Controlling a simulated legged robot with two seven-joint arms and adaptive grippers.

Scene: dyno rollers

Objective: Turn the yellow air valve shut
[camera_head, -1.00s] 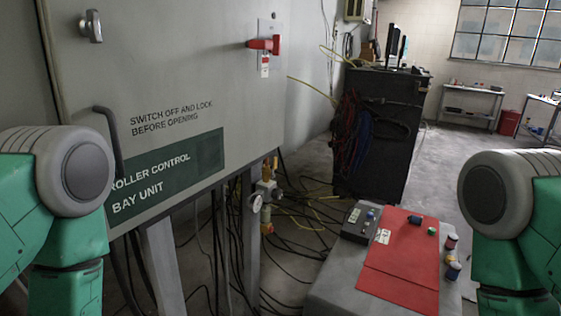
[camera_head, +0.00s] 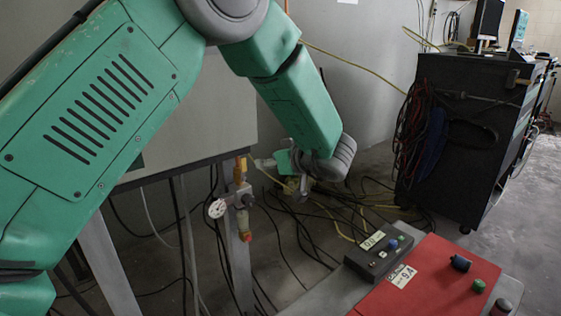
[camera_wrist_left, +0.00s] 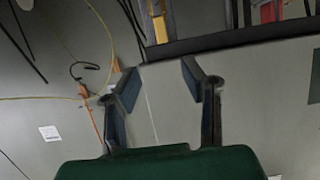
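The air valve assembly (camera_head: 240,196) stands on a post below the control cabinet in the head view, with a yellow upper part (camera_head: 240,168), a white round gauge (camera_head: 217,208) and a red-orange lower end. My left arm reaches across the cabinet and down. My left gripper (camera_head: 283,174) is just right of the valve, apparently apart from it. In the left wrist view its two dark fingers (camera_wrist_left: 161,78) are spread with nothing between them. A yellow upright strip (camera_wrist_left: 158,22) shows beyond the fingers; I cannot tell whether it is the valve. My right gripper is out of view.
The grey cabinet (camera_head: 205,120) is partly hidden by my arm. Cables lie on the floor. A black cart (camera_head: 465,140) stands at the right. A bench with a red panel (camera_head: 430,285) and a dark control box (camera_head: 385,250) is at the front right.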

